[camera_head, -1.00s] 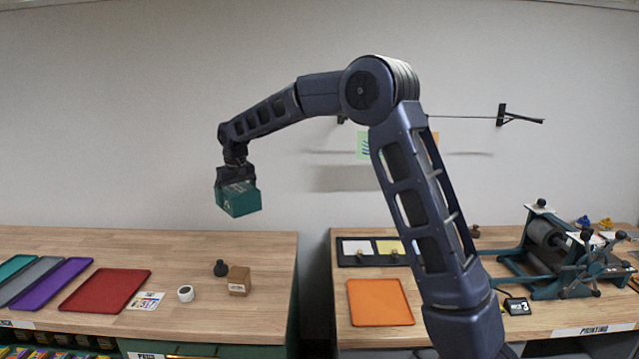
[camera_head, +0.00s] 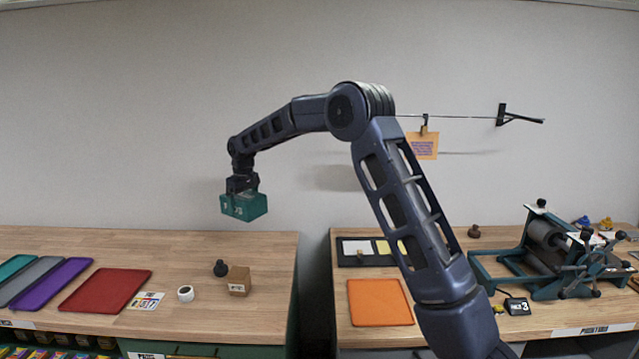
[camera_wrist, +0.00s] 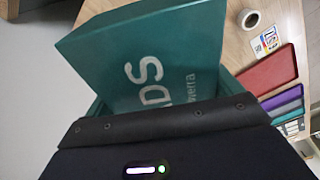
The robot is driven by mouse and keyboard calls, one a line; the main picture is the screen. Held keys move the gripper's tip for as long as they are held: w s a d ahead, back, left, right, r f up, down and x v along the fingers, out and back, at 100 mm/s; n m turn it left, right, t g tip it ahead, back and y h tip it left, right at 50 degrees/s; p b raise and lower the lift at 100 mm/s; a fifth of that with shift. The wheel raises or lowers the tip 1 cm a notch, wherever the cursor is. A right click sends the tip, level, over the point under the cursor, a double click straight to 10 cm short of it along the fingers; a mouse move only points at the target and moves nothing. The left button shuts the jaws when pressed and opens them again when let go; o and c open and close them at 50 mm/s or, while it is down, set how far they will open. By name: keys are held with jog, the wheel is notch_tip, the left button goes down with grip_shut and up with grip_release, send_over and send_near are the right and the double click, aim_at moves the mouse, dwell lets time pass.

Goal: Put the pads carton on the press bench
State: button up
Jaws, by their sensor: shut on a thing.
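The pads carton (camera_head: 244,207) is a dark green box with pale lettering, held in the air above the right part of the left bench. My gripper (camera_head: 241,187) is shut on it from above. In the wrist view the carton (camera_wrist: 150,60) fills the upper middle, tilted in the picture, with "ADS" partly readable; the fingertips are hidden behind my gripper's dark housing. The press bench (camera_head: 440,325) is the wooden bench on the right, labelled "PRINTING", with a teal and black roller press (camera_head: 550,250) on its right part.
The left bench (camera_head: 200,250) holds a red tray (camera_head: 105,290), a small brown box (camera_head: 239,280), a black knobbed item (camera_head: 220,268) and a white roll (camera_head: 186,293). A gap separates the benches. An orange tray (camera_head: 380,302) and a black frame (camera_head: 357,252) lie on the press bench's left part.

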jog(key=w+d+f+n, duration=0.2)
jog(key=w+f+n, duration=0.2)
jog(key=w+f, duration=0.55)
jog(key=s+r+m, duration=0.1)
jog(key=s+r, duration=0.1)
jog(key=r, duration=0.1)
jog(key=s+a+r+m, duration=0.1)
jog(key=s+r, duration=0.2)
jog(key=s+r+m, duration=0.1)
jog(key=s+r, duration=0.1)
jog(key=r, duration=0.1)
jog(key=shift+s+a, duration=0.2)
jog(key=shift+a, duration=0.2)
jog(key=s+r+m, duration=0.4)
jog(key=s+r, duration=0.2)
jog(key=s, duration=0.4)
jog(key=w+f+n, duration=0.3)
jog(key=w+f, duration=0.1)
jog(key=w, duration=0.5)
jog(key=w+d+f+n, duration=0.1)
jog(key=w+f+n, duration=0.3)
jog(key=w, duration=0.4)
jog(key=shift+w+d+f, duration=0.2)
jog(key=shift+w+f, duration=0.2)
jog(key=shift+f, duration=0.2)
notch_tip(320, 180, down, 20)
jog(key=shift+r, duration=0.2)
jog(key=shift+f, duration=0.2)
